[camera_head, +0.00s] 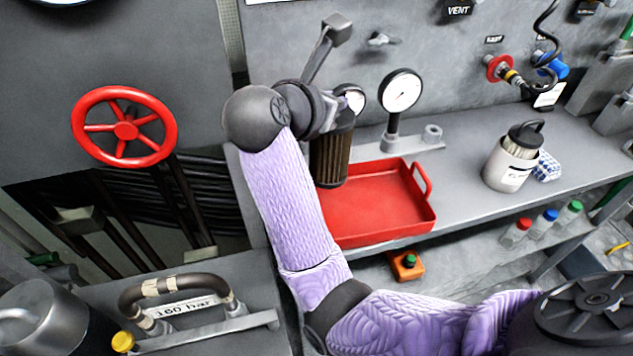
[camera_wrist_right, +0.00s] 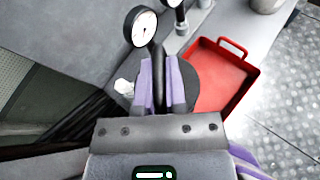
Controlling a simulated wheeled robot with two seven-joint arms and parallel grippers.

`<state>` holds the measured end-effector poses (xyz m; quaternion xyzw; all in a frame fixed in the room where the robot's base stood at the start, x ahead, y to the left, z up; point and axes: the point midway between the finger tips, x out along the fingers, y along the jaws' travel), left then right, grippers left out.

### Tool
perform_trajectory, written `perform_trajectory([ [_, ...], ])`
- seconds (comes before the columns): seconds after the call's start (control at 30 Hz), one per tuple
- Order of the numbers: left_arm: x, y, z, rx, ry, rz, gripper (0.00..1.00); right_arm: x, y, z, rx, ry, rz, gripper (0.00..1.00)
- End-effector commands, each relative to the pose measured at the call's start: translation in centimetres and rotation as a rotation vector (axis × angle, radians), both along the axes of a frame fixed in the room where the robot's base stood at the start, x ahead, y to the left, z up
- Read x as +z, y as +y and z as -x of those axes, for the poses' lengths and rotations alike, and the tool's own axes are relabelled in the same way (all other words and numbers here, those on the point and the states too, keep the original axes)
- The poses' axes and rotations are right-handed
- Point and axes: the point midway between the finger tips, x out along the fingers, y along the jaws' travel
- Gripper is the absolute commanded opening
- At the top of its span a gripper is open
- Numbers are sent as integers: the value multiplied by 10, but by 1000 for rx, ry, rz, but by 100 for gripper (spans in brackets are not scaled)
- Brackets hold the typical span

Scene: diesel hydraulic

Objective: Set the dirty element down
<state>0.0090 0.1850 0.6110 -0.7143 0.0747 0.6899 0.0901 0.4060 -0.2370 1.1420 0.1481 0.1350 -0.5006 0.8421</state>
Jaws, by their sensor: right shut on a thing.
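The dirty element (camera_head: 331,160), a brown pleated cylinder, hangs upright from my right gripper (camera_head: 338,112) in the head view. Its lower end overlaps the back left part of the red tray (camera_head: 385,195); I cannot tell whether it touches the tray floor. In the right wrist view my right gripper (camera_wrist_right: 160,65) has its purple-padded fingers closed at the element's dark round top (camera_wrist_right: 208,88). The red tray (camera_wrist_right: 243,75) shows to the right of it there, and its visible part is empty. My left gripper is in neither view.
A dial gauge on a stand (camera_head: 402,92) is behind the tray. A lidded white canister (camera_head: 512,158) and a blue checked cloth (camera_head: 547,167) are on the bench to the right. A red handwheel (camera_head: 125,127) is at left. The bench between tray and canister is clear.

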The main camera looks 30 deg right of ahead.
Motion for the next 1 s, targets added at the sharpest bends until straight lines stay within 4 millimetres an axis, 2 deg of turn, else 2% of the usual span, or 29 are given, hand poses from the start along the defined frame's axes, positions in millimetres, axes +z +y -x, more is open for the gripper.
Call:
perform_trajectory([
  [0.2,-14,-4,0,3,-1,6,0,-53,2,3,17,8,2,0],
  [0.43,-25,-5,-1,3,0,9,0,-97,2,3,13,6,0,0],
  [0.5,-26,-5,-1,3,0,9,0,-103,2,3,13,3,0,0],
  [0.8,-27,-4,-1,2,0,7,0,-105,2,3,12,1,-3,0],
  [0.83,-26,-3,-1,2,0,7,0,-104,2,3,12,2,-2,21],
  [0.97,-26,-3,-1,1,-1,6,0,-103,2,3,12,2,-2,48],
  [1.0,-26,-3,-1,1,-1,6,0,-103,2,3,12,2,-2,50],
])
